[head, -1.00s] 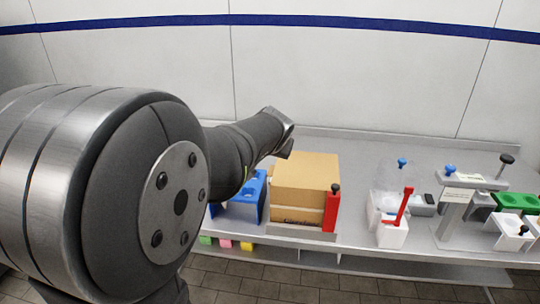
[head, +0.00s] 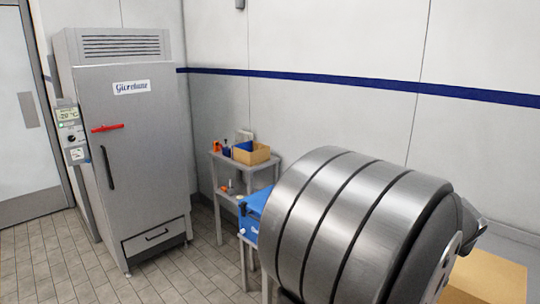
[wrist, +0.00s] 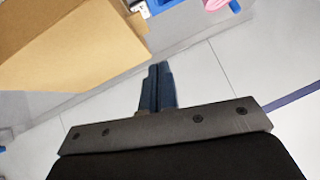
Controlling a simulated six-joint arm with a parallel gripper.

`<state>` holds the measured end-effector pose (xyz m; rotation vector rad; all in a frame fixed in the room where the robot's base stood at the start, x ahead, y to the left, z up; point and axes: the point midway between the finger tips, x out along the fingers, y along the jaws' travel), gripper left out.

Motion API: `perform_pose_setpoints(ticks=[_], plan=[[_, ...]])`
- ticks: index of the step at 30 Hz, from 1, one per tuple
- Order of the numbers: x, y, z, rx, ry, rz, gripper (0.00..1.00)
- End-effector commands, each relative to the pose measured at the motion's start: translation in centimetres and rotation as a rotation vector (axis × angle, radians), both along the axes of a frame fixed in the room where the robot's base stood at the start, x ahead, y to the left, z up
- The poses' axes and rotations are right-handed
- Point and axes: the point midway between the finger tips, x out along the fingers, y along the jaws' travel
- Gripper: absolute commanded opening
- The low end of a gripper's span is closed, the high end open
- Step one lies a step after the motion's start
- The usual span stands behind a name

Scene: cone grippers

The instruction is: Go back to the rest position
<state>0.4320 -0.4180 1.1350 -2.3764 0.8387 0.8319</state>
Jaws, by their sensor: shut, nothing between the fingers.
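My gripper (wrist: 157,88) shows in the wrist view with its two dark blue fingers together and nothing between them. A brown cardboard box (wrist: 75,45) is at the upper left of that view, apart from the fingertips. In the head view my arm fills the lower right, and my gripper is hidden behind it. The cardboard box (head: 490,280) shows partly at the bottom right of the head view.
A tall grey freezer (head: 135,140) with a red handle stands at the left. A small shelf rack (head: 245,170) holding a cardboard bin (head: 252,156) stands against the wall. A blue box (head: 253,205) is beside my arm. The tiled floor (head: 175,272) in front is clear.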

Motion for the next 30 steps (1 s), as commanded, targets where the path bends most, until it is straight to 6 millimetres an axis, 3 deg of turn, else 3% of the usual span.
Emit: perform_pose_setpoints(ticks=[12, 18, 29, 30], plan=[[2.9, -3.0, -4.6, 0.002, 0.003, 0.000, 0.00], [2.6, -3.3, -6.4, 0.004, 0.007, -0.003, 0.00], [2.5, -3.3, -6.8, 0.004, 0.007, -0.005, 0.00], [2.5, -3.3, -6.8, 0.005, 0.008, -0.004, 0.04]])
